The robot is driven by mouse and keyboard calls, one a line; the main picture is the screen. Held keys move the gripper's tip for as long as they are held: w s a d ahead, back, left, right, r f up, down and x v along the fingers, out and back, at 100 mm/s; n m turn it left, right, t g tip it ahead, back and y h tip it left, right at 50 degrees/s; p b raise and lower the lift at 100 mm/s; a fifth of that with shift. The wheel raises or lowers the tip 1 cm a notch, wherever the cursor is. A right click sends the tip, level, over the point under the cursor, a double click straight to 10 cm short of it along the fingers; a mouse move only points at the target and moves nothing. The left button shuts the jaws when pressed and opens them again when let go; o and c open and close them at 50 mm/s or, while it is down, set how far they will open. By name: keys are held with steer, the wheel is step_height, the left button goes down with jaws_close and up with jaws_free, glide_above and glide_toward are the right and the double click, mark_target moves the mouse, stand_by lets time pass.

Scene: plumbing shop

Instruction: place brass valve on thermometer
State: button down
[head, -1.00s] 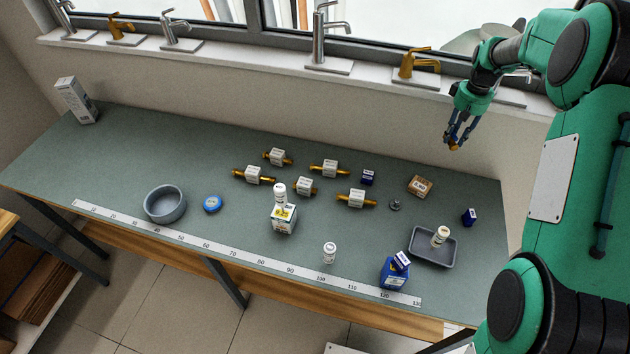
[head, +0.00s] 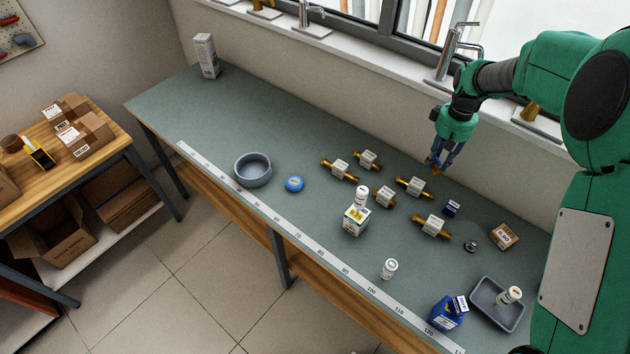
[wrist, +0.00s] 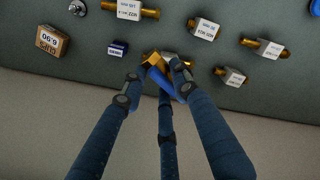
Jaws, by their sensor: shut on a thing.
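My gripper (head: 436,163) is over the back edge of the bench, behind the row of labelled brass fittings. In the wrist view, my gripper (wrist: 160,70) is shut on a brass valve (wrist: 152,60) with a blue lever; the fingers partly hide it. I cannot tell for certain which thing is the thermometer. A small round grey metal piece (head: 470,246), possibly a dial, sits on the bench between the small brown box and the nearest brass fitting. It also shows at the top of the wrist view (wrist: 77,7).
Several brass fittings with white labels (head: 432,227) lie mid-bench. A dark blue box (head: 452,209) and brown box (head: 504,236) stand near the back. A grey tray (head: 488,300) holds a white bottle. A grey bowl (head: 253,178) and blue disc (head: 294,184) are left.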

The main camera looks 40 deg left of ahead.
steer(key=s+a+n+p, duration=0.1)
steer(key=s+a+n, duration=0.6)
steer(key=s+a, duration=2.2)
step_height(320, 180, down, 13)
steer(key=s+d, duration=0.1)
steer(key=shift+s+f, duration=0.15)
steer(key=shift+d, duration=0.1)
glide_above(295, 181)
steer(key=shift+f, duration=0.7)
steer(key=shift+f, duration=0.1)
steer(key=shift+f, duration=1.65)
steer(key=shift+f, duration=0.2)
